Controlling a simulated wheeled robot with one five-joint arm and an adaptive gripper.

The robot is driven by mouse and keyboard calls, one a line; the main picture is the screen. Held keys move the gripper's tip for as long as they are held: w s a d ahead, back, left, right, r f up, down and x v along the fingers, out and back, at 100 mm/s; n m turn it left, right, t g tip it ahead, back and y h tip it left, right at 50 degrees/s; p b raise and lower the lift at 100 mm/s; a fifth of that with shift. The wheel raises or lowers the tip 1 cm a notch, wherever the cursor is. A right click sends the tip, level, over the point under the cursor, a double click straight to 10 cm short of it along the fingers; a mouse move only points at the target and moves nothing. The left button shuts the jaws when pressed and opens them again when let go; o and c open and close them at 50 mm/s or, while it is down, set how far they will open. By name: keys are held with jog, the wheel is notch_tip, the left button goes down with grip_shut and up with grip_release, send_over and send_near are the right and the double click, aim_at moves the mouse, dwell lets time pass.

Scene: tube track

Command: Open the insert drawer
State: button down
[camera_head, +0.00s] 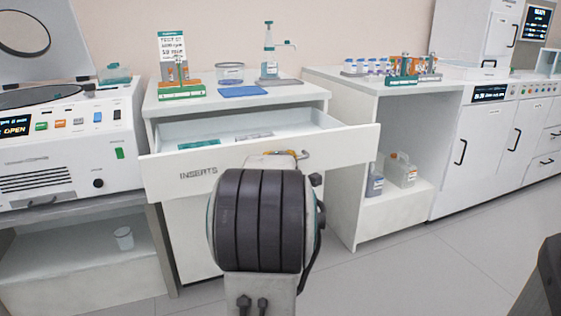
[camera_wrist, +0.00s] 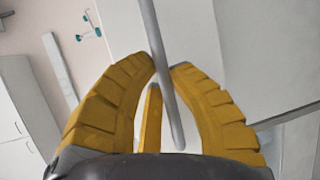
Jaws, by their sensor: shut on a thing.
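The insert drawer (camera_head: 340,141), labelled INSERTS, is pulled out of the white cabinet, and its inside shows. A teal item (camera_head: 199,144) and a pale item (camera_head: 254,135) lie in it. My gripper (camera_head: 287,155) is at the middle of the drawer front, its yellow fingers at the handle. In the wrist view my gripper (camera_wrist: 164,72) has its fingers closed around the grey bar handle (camera_wrist: 160,60). My own arm hides part of the drawer front and the cabinet below.
A centrifuge (camera_head: 75,160) with an open lid stands at the left. The cabinet top holds a tube rack (camera_head: 182,92), a blue pad (camera_head: 243,91) and a dispenser bottle (camera_head: 268,66). An open-shelved bench (camera_head: 355,215) stands close at the right. Floor shows at the lower right.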

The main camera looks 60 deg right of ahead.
jog(key=shift+f, duration=0.1)
jog(key=c, duration=1.1)
grip_release()
jog(key=shift+v, duration=6)
